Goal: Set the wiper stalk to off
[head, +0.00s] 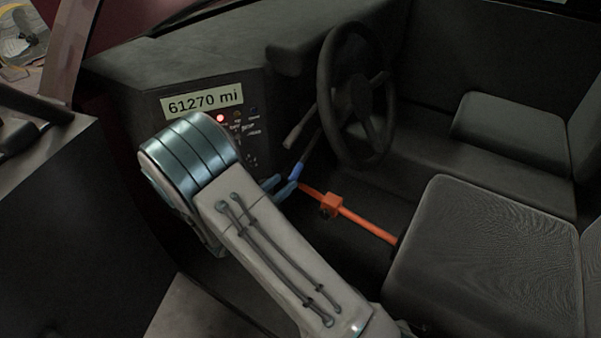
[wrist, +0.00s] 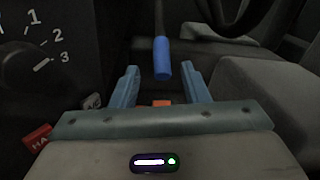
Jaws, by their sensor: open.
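A dark stalk with a blue end (head: 297,171) slants down near the steering wheel in the head view. It also shows in the wrist view (wrist: 161,58), hanging almost upright with its blue end ahead of and between my fingertips. A second, grey stalk (head: 298,130) sticks out beside the wheel; no markings are legible on either, so I cannot tell which is the wiper stalk or its setting. My gripper (head: 280,184) is open, its two light blue fingers spread in the wrist view (wrist: 160,72). Nothing is held. Contact with the blue end cannot be confirmed.
The steering wheel (head: 352,95) is behind the stalks. An orange bar (head: 365,225) with a small box crosses below, left of the seat (head: 490,255). A numbered knob (wrist: 30,68) and a red button (wrist: 37,139) are on the panel at left.

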